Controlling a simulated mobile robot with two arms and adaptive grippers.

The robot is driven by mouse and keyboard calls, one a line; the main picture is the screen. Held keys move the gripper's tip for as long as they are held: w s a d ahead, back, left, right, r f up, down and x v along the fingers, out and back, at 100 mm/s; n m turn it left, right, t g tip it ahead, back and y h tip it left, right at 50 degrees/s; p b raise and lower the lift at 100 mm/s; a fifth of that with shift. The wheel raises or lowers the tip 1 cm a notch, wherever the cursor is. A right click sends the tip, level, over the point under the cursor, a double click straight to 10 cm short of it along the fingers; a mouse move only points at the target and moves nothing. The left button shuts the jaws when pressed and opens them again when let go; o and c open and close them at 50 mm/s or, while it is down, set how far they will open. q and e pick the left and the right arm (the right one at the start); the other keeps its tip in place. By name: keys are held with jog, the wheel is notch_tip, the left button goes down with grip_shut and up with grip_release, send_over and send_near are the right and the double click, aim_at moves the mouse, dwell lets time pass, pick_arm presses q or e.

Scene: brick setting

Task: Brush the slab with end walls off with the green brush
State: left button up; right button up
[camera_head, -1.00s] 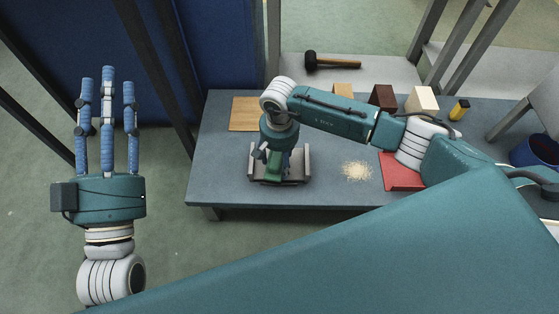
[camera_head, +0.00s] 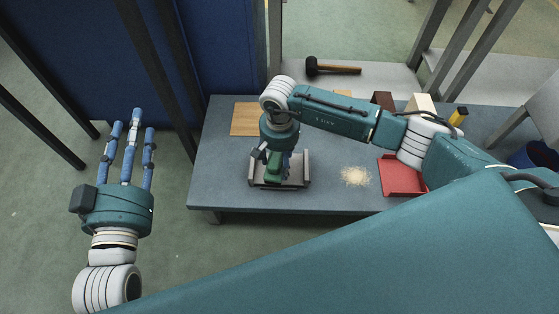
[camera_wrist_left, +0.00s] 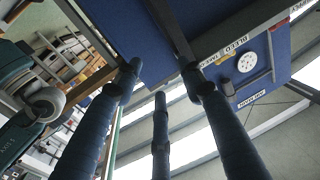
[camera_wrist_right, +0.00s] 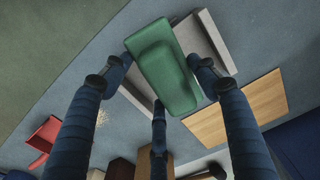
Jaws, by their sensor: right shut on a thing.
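The slab with end walls (camera_head: 304,172) is a grey piece lying on the table, left of the table's middle. It shows partly behind the brush in the right wrist view (camera_wrist_right: 205,42). The green brush (camera_wrist_right: 165,65) is between the fingers of my right gripper (camera_wrist_right: 160,80), which is shut on it. In the head view the brush (camera_head: 274,168) is over the slab; whether its bristles touch the slab is hidden. My left gripper (camera_head: 130,135) is off the table to the left, fingers pointing up, spread and empty.
A pale crumb pile (camera_head: 355,176) lies right of the slab, beside a red dustpan-like tray (camera_head: 400,178). A wooden board (camera_head: 245,118) lies at the back left. Several blocks and a yellow item (camera_head: 458,115) stand at the back; a mallet (camera_head: 330,67) lies beyond.

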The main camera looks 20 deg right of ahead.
aim_at(280, 158)
jog(key=shift+r, duration=0.55)
jog(key=shift+r+p, duration=0.4)
jog(key=shift+p, duration=0.1)
jog(key=shift+r+p, duration=0.3)
jog(key=shift+r, duration=0.15)
pick_arm(q)
jog(key=s+a+f+g+y, duration=0.2)
jog(key=s+f+g, duration=0.2)
jog(key=f, duration=0.7)
jog(key=shift+s+a+f+n+g, duration=0.2)
jog(key=shift+n+g, duration=0.1)
jog(key=shift+g, duration=0.4)
pick_arm(e)
jog(key=shift+r, duration=0.35)
jog(key=shift+r, duration=0.1)
